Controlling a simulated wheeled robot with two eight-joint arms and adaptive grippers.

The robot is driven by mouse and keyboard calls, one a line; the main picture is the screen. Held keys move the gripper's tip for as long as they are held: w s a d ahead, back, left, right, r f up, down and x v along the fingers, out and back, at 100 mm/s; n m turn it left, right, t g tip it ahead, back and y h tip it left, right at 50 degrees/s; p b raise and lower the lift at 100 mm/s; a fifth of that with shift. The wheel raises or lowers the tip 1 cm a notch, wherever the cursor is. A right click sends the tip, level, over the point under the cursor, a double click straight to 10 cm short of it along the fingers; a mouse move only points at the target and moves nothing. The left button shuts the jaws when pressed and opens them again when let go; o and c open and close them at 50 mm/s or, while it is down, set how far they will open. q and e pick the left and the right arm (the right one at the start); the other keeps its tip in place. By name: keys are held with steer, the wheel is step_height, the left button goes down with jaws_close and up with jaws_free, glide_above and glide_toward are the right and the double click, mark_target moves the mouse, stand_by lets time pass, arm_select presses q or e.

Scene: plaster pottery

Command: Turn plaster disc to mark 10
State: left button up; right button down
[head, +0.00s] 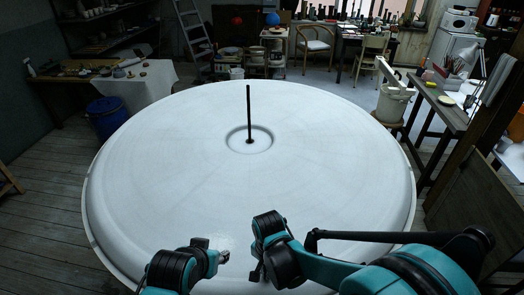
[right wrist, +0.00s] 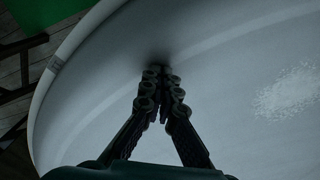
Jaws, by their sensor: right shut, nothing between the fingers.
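The large white plaster disc (head: 250,200) fills the middle of the head view. A thin dark rod (head: 249,115) stands upright in a round recess at its centre. My right gripper (head: 257,272) is over the near part of the disc. In the right wrist view its fingertips (right wrist: 161,72) meet, empty, over the disc surface (right wrist: 220,60); whether they touch it I cannot tell. A small dark mark (right wrist: 57,62) shows on the rim there; I cannot read it. My left gripper (head: 222,257) is to the left over the near disc, its opening unclear.
A speckled patch (right wrist: 290,92) lies on the disc. A blue bin (head: 107,118) and a covered table (head: 140,82) stand at the left. A bucket on a stool (head: 393,103) and a workbench (head: 440,100) stand at the right. The disc's top is otherwise clear.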

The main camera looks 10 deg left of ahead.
steer(key=shift+s+a, duration=0.2)
steer(key=shift+a, duration=0.55)
steer(key=shift+s+a, duration=0.15)
steer(key=shift+a, duration=0.65)
steer(key=shift+s+a, duration=0.2)
steer(key=shift+a, duration=0.55)
